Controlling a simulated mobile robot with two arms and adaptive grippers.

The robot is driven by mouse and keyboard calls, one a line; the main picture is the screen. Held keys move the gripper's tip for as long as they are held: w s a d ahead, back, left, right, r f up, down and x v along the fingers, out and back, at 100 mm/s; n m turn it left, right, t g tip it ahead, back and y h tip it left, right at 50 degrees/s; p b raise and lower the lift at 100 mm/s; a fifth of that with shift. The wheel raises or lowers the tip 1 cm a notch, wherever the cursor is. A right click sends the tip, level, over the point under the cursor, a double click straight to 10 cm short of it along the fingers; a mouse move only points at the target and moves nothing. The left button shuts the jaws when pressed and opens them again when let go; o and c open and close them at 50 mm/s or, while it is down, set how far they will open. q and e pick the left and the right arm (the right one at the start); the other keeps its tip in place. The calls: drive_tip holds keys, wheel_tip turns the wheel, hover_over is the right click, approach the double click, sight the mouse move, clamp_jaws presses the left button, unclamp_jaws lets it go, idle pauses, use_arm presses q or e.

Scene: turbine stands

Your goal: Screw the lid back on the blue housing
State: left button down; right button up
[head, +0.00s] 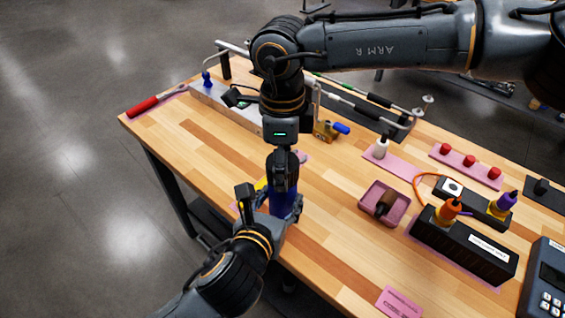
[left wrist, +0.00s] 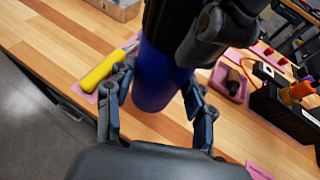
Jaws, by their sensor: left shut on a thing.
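The blue housing (head: 283,200) is an upright dark blue cylinder near the table's front edge; it also shows in the left wrist view (left wrist: 158,78). My left gripper (head: 272,219) comes in from the lower left and is shut on the housing, one finger on each side. My right gripper (head: 284,168) points straight down right above the housing. In the left wrist view its dark finger (left wrist: 208,38) is beside a black part at the top of the housing. I cannot tell whether that part is the lid, nor whether the right gripper is shut on it.
A yellow-handled tool (left wrist: 104,70) lies just left of the housing. A red-handled tool (head: 143,106) lies far left. The wood between is clear.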

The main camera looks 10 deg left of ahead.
drive_tip(key=o, duration=1.4)
drive_tip(key=shift+w, duration=0.1)
drive_tip(key=shift+c, duration=0.2)
wheel_tip(320, 180, up, 12)
